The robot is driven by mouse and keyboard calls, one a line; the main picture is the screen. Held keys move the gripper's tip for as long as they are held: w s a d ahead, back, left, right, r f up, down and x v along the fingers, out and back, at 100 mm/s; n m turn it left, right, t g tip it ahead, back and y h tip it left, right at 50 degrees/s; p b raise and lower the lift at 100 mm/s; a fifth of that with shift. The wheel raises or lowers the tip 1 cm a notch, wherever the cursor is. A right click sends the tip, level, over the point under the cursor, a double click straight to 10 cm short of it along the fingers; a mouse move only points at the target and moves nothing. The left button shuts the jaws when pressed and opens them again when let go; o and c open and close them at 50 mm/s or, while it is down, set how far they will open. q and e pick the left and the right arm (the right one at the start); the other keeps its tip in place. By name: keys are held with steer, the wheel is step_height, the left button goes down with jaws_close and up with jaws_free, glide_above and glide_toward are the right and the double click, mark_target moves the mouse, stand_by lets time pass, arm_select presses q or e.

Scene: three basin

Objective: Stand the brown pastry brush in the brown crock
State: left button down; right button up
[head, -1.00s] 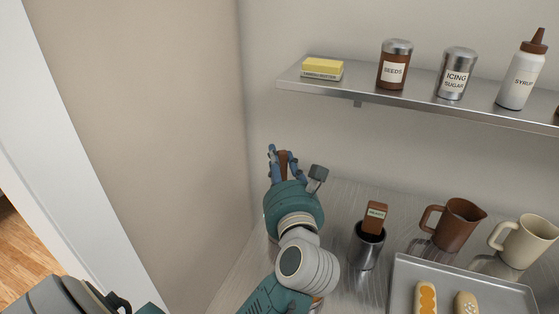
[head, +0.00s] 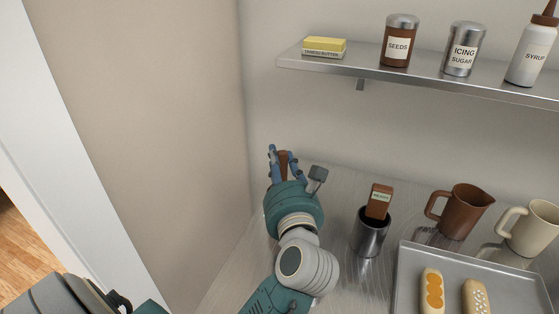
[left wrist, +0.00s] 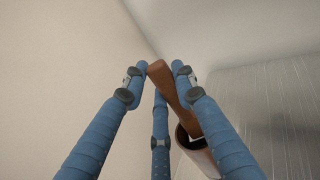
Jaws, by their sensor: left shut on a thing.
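My left gripper (head: 284,158) is in the left part of the counter, near the wall corner, with its blue fingers pointing away. It is shut on the brown pastry brush (head: 284,164), of which only a brown piece shows between the fingers. In the left wrist view the brush's brown handle (left wrist: 168,84) slants down to the right between the fingers (left wrist: 158,76). Its lower end meets the dark opening of a brownish crock (left wrist: 204,158); I cannot tell whether it is inside. The crock is hidden in the head view. My right gripper is not in view.
A dark metal pot (head: 371,238) holding a brown labelled piece (head: 379,201) stands right of my arm. Further right are a brown jug (head: 461,213), a cream jug (head: 533,232) and a tray (head: 404,275) with pastries. A shelf (head: 440,87) with jars hangs above.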

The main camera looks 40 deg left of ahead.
arm_select(q)
steer(key=shift+f+b, duration=0.85)
steer(key=shift+f, duration=0.35)
steer(key=c, duration=1.3)
jaws_free()
steer(key=shift+r, duration=0.1)
steer(key=shift+v, duration=1.55)
